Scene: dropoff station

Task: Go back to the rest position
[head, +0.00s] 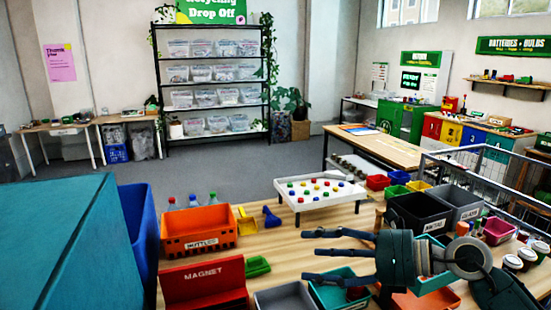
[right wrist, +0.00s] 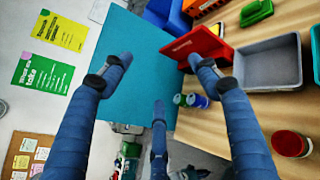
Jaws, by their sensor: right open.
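My right gripper (head: 312,254) reaches in from the right over the wooden sorting table (head: 340,222). Its fingers point left, spread apart, with nothing between them. In the right wrist view, the right gripper (right wrist: 158,75) shows open and empty, with the large teal surface (right wrist: 130,40) behind its fingers. In the head view, a teal bin (head: 350,285) and a grey bin (head: 285,298) lie below or near the fingers, partly covered. My left gripper is in neither view.
An orange crate (head: 200,230), a red magnet box (head: 203,283) and a white peg tray (head: 320,190) stand on the table. Dark and grey bins (head: 418,212) crowd its right side. A large teal box (head: 60,240) fills the left. Open floor (head: 245,165) lies beyond.

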